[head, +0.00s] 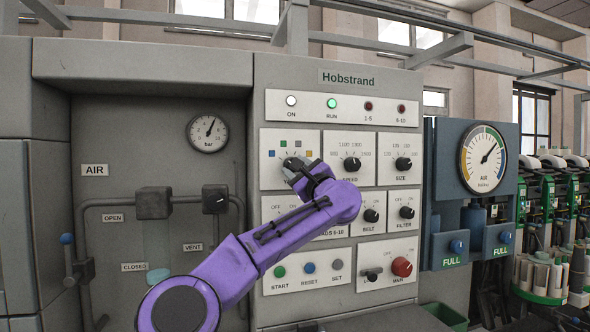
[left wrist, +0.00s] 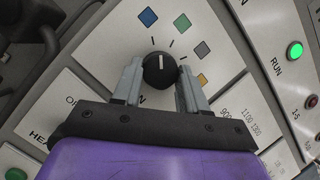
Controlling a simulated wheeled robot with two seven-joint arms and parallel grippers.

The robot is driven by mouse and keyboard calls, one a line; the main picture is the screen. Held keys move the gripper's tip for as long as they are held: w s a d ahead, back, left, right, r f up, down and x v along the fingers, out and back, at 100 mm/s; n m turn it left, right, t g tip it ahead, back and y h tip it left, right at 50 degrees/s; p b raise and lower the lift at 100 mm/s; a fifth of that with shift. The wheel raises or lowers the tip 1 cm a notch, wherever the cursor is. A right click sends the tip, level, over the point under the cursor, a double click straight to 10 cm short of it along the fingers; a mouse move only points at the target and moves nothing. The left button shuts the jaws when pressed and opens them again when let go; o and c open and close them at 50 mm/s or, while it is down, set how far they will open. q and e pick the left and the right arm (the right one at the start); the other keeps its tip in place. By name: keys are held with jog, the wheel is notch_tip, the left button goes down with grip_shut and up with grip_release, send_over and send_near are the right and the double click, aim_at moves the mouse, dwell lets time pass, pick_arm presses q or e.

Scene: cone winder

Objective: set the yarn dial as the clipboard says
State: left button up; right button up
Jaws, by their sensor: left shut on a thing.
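The yarn dial is a round black knob (left wrist: 159,72) with a white pointer line, on a white panel plate (head: 267,172). In the left wrist view the pointer aims straight up, between the blue and green squares. My left gripper (head: 293,165) is shut on the knob, one finger on each side; it also shows in the left wrist view (left wrist: 160,84). No clipboard is in view.
The speed knob (head: 352,165) and size knob (head: 403,164) sit to the right. A lamp row (head: 342,106) is above, with RUN lit green. Buttons (head: 309,268) and a red main knob (head: 402,267) are below. Pipes and valves (head: 154,203) stand left.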

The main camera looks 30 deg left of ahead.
pick_arm(q)
jog(key=shift+d+n+g+p, duration=0.1)
jog(key=shift+n+g+p, duration=0.3)
jog(key=shift+n, duration=0.6)
jog(key=o, duration=1.1)
jog(key=shift+c, duration=0.2)
jog(key=b+v, duration=0.5)
jog(key=v, duration=0.5)
jog(key=shift+d+b, duration=0.3)
jog(key=shift+b, duration=0.1)
